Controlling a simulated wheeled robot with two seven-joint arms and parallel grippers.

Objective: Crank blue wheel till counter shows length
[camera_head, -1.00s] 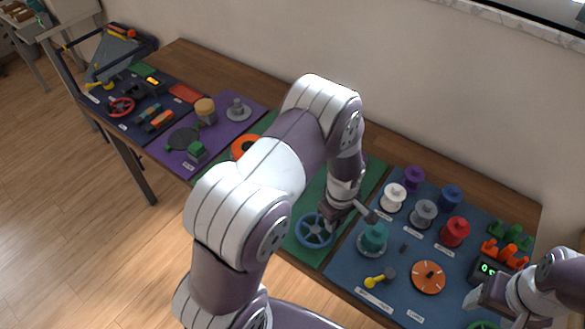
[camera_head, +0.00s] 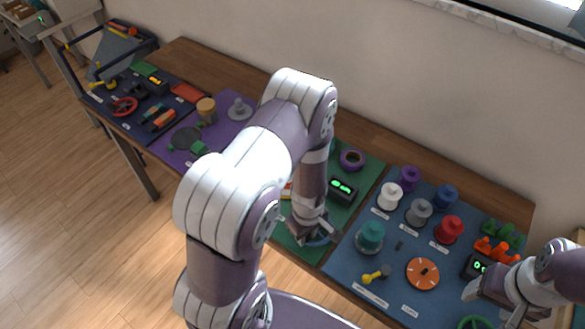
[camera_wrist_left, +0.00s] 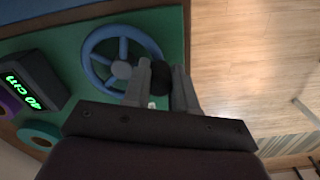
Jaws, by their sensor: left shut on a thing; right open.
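The blue wheel (camera_wrist_left: 97,66) lies on the green mat; in the head view only its rim (camera_head: 322,241) shows beside my left gripper (camera_head: 307,232). In the left wrist view, my left gripper (camera_wrist_left: 162,72) is shut on the wheel's dark round crank knob (camera_wrist_left: 159,82) at the rim. The black counter (camera_head: 342,190) stands behind the wheel with green digits; in the left wrist view the counter (camera_wrist_left: 34,82) appears to read 40 cm, upside down. My right gripper (camera_head: 492,293) is open and empty over the blue mat's right side.
A purple ring (camera_head: 352,159) sits behind the counter. My left arm hides much of the green mat.

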